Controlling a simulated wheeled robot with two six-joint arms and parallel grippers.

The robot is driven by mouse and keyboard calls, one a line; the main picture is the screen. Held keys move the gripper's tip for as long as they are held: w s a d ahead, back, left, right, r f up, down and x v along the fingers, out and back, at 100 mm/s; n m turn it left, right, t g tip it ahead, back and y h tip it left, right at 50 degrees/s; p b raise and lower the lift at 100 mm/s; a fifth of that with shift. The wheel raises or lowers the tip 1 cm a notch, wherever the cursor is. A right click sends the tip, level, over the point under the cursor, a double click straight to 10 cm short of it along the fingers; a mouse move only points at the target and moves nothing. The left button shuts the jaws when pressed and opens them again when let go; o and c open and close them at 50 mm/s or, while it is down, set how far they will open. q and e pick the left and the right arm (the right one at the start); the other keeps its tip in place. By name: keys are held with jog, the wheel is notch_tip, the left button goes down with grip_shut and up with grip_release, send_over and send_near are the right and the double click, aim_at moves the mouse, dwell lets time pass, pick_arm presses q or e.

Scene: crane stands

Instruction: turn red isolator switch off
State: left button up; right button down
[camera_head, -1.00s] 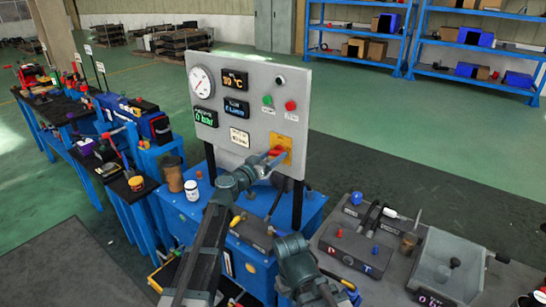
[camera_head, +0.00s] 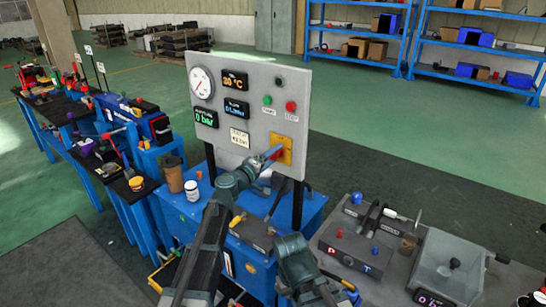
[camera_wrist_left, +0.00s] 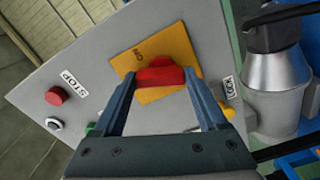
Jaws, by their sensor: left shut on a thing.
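The red isolator switch (camera_wrist_left: 160,75) sits on a square yellow plate (camera_head: 287,143) at the lower right of the grey panel (camera_head: 240,70). In the left wrist view the yellow plate (camera_wrist_left: 126,62) looks tilted, and the red handle lies across between the fingers. My left gripper (camera_head: 273,153) reaches up to the panel and is shut on the red handle, one finger on each side; its fingers also show in the left wrist view (camera_wrist_left: 161,78). In the head view the fingers hide much of the handle.
The panel also carries a round gauge (camera_head: 201,82), a green button (camera_head: 267,100) and a red stop button (camera_head: 291,106). A blue bench (camera_head: 310,207) stands below.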

pick_arm(q)
jog(key=shift+n, duration=2.1)
jog(key=o, duration=1.3)
jog(key=shift+a, duration=0.1)
jog(key=shift+s, duration=0.1)
jog(key=v, duration=1.3)
jog(key=shift+s+a, duration=0.25)
